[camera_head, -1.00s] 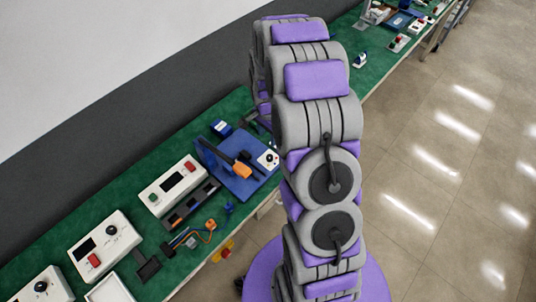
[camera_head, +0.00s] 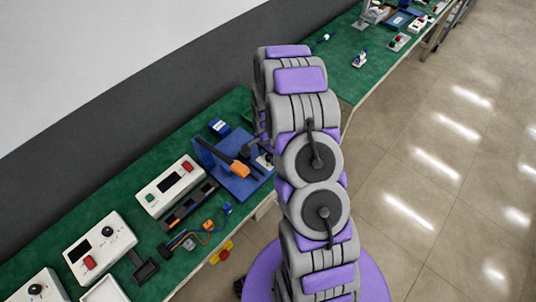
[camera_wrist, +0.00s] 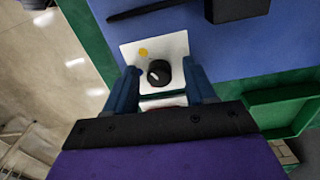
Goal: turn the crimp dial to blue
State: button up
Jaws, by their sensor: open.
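The crimp dial (camera_wrist: 158,73) is a round black knob with a white mark, set on a white plate (camera_wrist: 176,49). A yellow dot (camera_wrist: 143,52) is on the plate up and left of the knob. In the head view, the blue crimp base (camera_head: 236,184) has an orange-tipped lever (camera_head: 239,169).
White control boxes (camera_head: 172,185) (camera_head: 101,246) stand to the left on the green bench. Coloured cables (camera_head: 203,228) and a red-and-yellow button (camera_head: 222,252) lie near the front edge. A green tray (camera_wrist: 283,107) is at the right in the wrist view.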

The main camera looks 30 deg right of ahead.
jog(key=shift+d, duration=0.1)
jog(key=shift+c, duration=0.4)
grip_shut()
jog(key=shift+n, duration=0.4)
jog(key=n+p, duration=0.2)
jog(key=n, duration=0.2)
jog(key=shift+r+n+p, duration=0.15)
jog(key=shift+n+p, duration=0.15)
jog(key=shift+p, duration=0.05)
jog(key=n+p, duration=0.2)
jog(key=n, duration=0.4)
jog(key=shift+n, duration=0.3)
jog(key=shift+o, duration=0.4)
grip_release()
